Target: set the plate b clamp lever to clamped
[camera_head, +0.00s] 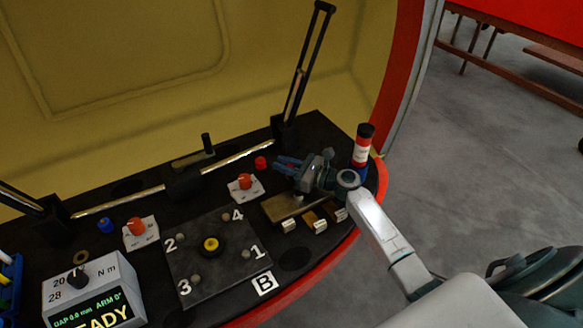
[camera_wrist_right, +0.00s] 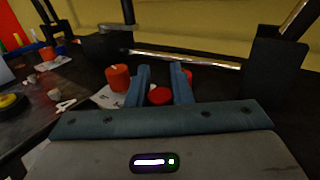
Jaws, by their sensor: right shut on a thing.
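Plate B (camera_head: 215,262) is a dark square plate on the black bench, numbered 1 to 4, with a yellow-ringed hub and a "B" tag. Orange-red knobs on white bases stand beside it, one behind (camera_head: 245,181) and one at the left (camera_head: 135,226). A tall black lever (camera_head: 300,75) stands upright behind. I cannot tell which part is the clamp lever. My right gripper (camera_head: 288,161) is low over the bench, right of the rear knob. In the right wrist view its fingers (camera_wrist_right: 160,86) are shut on a small red round piece (camera_wrist_right: 160,96). My left gripper is not in view.
A shiny rod (camera_head: 130,196) with a black handle (camera_head: 206,143) runs behind the plate. A small red cap (camera_head: 261,162) sits near my fingertips. A torque display box (camera_head: 92,290) is front left.

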